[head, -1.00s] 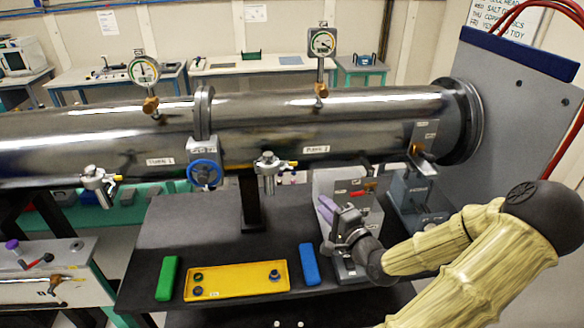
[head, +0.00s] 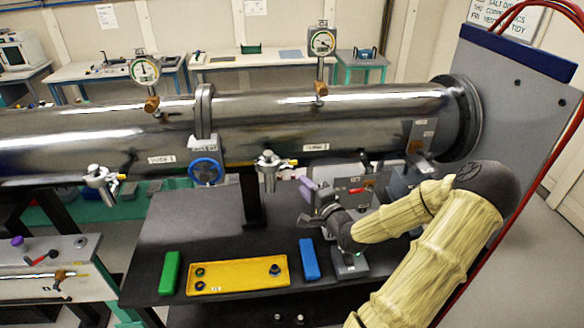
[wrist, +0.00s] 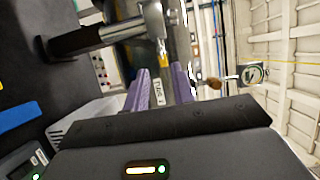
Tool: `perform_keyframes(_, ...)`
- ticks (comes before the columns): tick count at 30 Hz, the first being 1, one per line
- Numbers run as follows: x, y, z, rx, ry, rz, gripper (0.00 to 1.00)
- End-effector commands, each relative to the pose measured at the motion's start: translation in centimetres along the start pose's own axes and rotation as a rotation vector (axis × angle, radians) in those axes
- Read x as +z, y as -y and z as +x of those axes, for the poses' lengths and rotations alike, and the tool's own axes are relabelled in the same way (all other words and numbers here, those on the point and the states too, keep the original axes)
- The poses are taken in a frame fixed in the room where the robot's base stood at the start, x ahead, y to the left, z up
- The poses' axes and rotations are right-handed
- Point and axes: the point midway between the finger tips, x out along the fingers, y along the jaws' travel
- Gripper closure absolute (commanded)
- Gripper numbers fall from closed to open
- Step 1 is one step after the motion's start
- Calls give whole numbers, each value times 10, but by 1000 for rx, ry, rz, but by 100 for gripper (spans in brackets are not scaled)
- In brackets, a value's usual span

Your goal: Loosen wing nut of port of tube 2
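Tube 2 is the right part of the long steel tube (head: 385,108), with its label (head: 316,147). Its port (head: 268,160) hangs at the tube's front with a yellow-tipped lever. I cannot make out the wing nut clearly. My gripper (head: 306,200), with purple fingers, is right of and below the port, apart from it. In the wrist view my gripper (wrist: 160,85) is open and empty, its fingers on either side of the tube's label in the picture.
A yellow tray (head: 235,276) with several dark rings lies on the black table, between a green block (head: 170,273) and a blue block (head: 309,260). A blue handwheel (head: 205,171) is left of the port. Gauges (head: 321,42) stand above the tube.

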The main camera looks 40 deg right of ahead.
Motion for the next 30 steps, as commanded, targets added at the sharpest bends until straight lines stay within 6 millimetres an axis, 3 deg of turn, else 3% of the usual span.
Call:
perform_keyframes(12,1,3,72,-1,3,0,75)
perform_keyframes(17,2,1,84,0,4,-1,75)
perform_keyframes(25,2,0,85,1,4,-1,75)
perform_keyframes(29,2,0,85,0,3,-1,98)
perform_keyframes(30,2,0,85,0,3,-1,100)
